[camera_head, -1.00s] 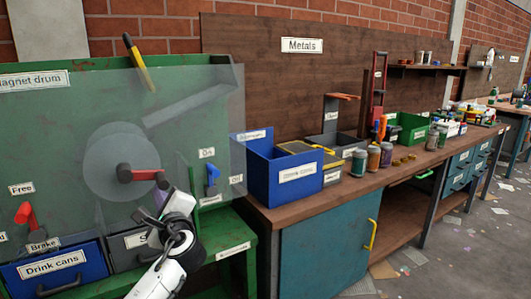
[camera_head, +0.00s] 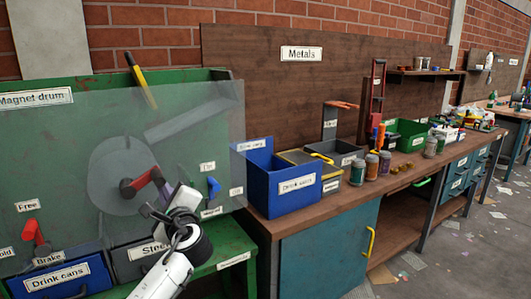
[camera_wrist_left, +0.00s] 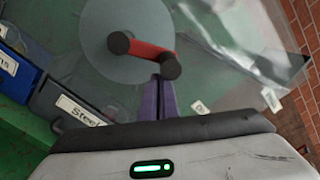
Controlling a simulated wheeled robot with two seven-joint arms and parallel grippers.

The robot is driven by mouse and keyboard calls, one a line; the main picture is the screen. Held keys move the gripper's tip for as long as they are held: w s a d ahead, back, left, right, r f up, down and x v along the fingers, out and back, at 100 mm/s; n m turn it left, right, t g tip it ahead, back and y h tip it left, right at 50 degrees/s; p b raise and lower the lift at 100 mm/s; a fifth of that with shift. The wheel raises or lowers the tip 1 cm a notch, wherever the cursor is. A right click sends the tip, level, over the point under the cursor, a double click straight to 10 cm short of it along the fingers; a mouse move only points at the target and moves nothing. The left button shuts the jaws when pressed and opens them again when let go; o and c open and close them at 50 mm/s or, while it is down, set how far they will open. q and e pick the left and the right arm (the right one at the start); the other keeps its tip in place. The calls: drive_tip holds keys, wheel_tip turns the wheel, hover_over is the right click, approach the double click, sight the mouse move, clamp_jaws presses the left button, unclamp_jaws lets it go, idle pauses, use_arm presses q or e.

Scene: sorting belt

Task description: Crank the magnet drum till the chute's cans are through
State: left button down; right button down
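The magnet drum (camera_head: 108,190) is a grey disc behind a clear panel on a green machine. Its red crank (camera_head: 143,181) runs from a black hub up and right; in the left wrist view the crank (camera_wrist_left: 145,51) ends in a black knob (camera_wrist_left: 171,67). My left gripper (camera_head: 162,182) has its purple fingers at that knob; in the left wrist view the fingers (camera_wrist_left: 162,84) are close together and look closed on it. A slanted grey chute (camera_head: 185,112) shows behind the panel; I make out no cans in it. My right gripper is not in view.
Below are a blue "Drink cans" bin (camera_head: 58,279) and a grey "Steel" bin (camera_head: 140,253). A red brake lever (camera_head: 35,231) is at left, a blue lever (camera_head: 214,187) right of the crank. A blue crate (camera_head: 285,187) and jars stand on the right bench.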

use_arm(q)
drive_tip(key=f+p+v, duration=0.1)
drive_tip(key=p+v, duration=0.3)
drive_tip(key=v, duration=0.5)
drive_tip(key=shift+f, duration=0.3)
idle(0.4)
drive_tip(key=s+d+f+n+g+h, duration=0.25)
drive_tip(key=s+f, duration=0.35)
drive_tip(key=f, duration=0.7)
drive_tip(key=s+d+f+n+g+h, duration=0.15)
drive_tip(key=s+f+h, duration=0.35)
drive_tip(key=f, duration=0.7)
drive_tip(key=s+f+n+g+h, duration=0.1)
drive_tip(key=s+f+n, duration=0.2)
drive_tip(key=s, duration=0.5)
drive_tip(key=s+f+n+g+h, duration=0.1)
drive_tip(key=s+f+n, duration=0.3)
drive_tip(key=s, duration=0.5)
drive_tip(key=s+f+n+h, duration=0.2)
drive_tip(key=s+f+n, duration=0.1)
drive_tip(key=s+n, duration=0.3)
drive_tip(key=shift+s+f+g, duration=0.15)
drive_tip(key=shift+s+g, duration=0.25)
drive_tip(key=shift+s, duration=0.85)
